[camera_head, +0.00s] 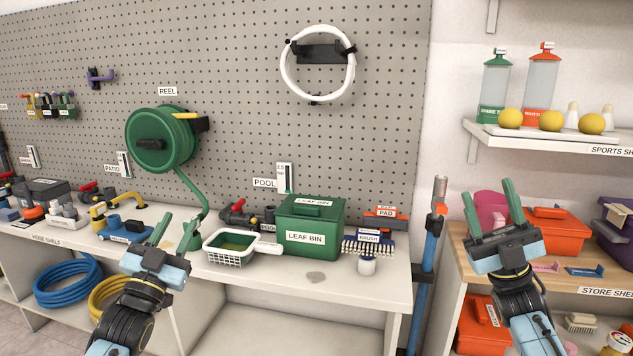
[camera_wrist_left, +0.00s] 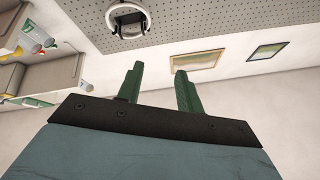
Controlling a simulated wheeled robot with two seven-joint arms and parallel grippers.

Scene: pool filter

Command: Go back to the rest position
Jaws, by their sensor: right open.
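My left gripper (camera_head: 177,230) is raised in front of the bench, left of the white basket in the picture. Its two green fingers stand apart with nothing between them. The left wrist view also shows these fingers (camera_wrist_left: 160,84) apart and empty, with wall and pegboard beyond. My right gripper (camera_head: 491,205) is raised at the right, in front of the store shelf. Its green fingers are apart and I see nothing held between them.
A blue pole (camera_head: 428,265) stands right of the bench. A green hose reel (camera_head: 160,138) hangs on the pegboard.

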